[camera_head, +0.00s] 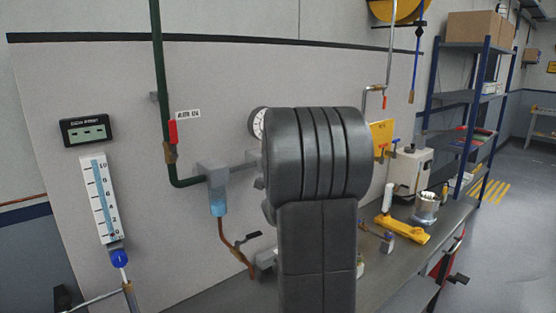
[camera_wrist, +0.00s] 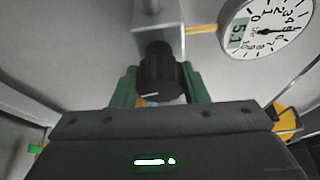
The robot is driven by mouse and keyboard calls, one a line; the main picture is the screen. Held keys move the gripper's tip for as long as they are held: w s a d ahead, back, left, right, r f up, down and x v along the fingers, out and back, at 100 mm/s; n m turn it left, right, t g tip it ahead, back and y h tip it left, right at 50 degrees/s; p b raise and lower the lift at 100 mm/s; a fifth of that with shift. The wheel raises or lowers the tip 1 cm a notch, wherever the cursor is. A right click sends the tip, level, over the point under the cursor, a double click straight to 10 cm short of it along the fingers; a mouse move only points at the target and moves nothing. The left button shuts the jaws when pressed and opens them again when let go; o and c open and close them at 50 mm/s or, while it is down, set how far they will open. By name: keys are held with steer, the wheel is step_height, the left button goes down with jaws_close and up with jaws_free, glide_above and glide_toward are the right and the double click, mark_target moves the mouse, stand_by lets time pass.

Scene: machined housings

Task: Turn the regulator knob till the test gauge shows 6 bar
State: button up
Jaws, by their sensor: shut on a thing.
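The regulator knob (camera_wrist: 165,72) is black with a white mark and sits under a grey regulator body (camera_wrist: 157,42) in the wrist view. The green fingers of my gripper (camera_wrist: 159,88) are on both sides of it, shut on it. A round white gauge (camera_wrist: 268,28) is at the upper right, seen at a slant; its small display seems to read 5.1. In the head view a round dial (camera_head: 259,123) is partly hidden by my arm, which also hides the knob and my gripper.
A green pipe (camera_head: 160,90) with a red-handled valve runs down the panel to a grey filter unit with a blue bowl (camera_head: 218,204). A vertical 0–10 scale (camera_head: 99,199) stands at the left. The bench (camera_head: 405,297) at right holds yellow and metal items.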

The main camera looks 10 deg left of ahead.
steer(key=shift+m+p, duration=0.7)
steer(key=shift+g, duration=0.3)
steer(key=o, duration=1)
steer(key=shift+c, duration=0.2)
steer(key=b+v, duration=0.2)
steer(key=v, duration=1.2)
steer(key=shift+w+a, duration=0.1)
steer(key=shift+a, duration=0.05)
